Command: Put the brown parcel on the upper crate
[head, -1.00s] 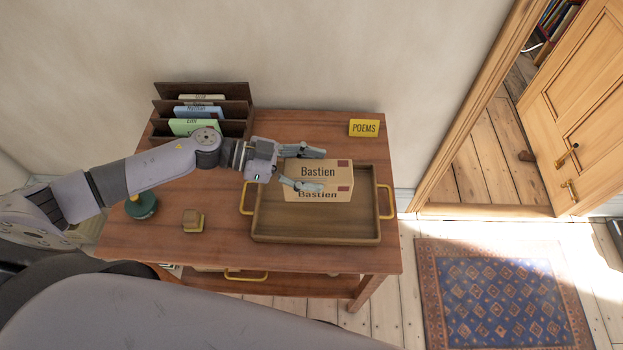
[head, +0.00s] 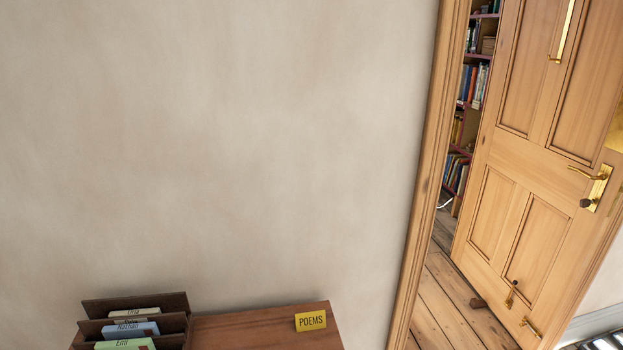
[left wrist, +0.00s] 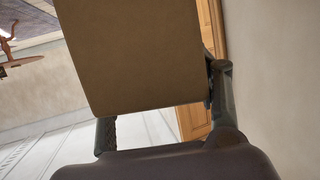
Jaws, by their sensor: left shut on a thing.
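The brown parcel (left wrist: 135,50) fills the upper middle of the left wrist view as a plain tan box face. My left gripper (left wrist: 160,112) is shut on it, with one dark finger at each side of the box. The parcel's top end runs out of the picture. Neither the parcel nor my left gripper shows in the head view. My right gripper is in no view. I see no crate in either current view.
In the head view, the wooden desk's back edge (head: 255,322) carries a letter rack (head: 100,308) and a yellow POEMS sign (head: 310,320). A wooden door (head: 535,150) stands open at the right, bookshelves behind it. Pale floor (left wrist: 45,150) shows in the left wrist view.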

